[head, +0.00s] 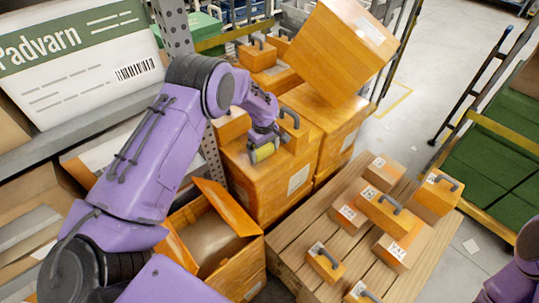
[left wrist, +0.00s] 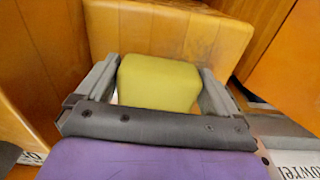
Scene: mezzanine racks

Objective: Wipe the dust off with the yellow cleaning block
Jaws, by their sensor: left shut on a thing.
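My left gripper (head: 265,146) reaches in from the left in the head view, beside a stack of orange boxes. It is shut on the yellow cleaning block (head: 263,153), which looks yellow-green in the left wrist view (left wrist: 158,82) between the two grey fingers. The block is close to an orange box (head: 250,188) face; I cannot tell if they touch. In the left wrist view an orange surface (left wrist: 130,30) lies just beyond the block, with faint darker smudges; I cannot tell if these are dust. My right gripper is out of view; only part of that arm shows.
A tilted orange box (head: 340,50) rests on the stack. An open orange carton (head: 250,283) stands below my left arm. A wooden pallet (head: 300,215) holds several small handled orange boxes. A white Padvarn box (head: 75,95) sits on the left rack. Open floor (head: 415,105) lies beyond.

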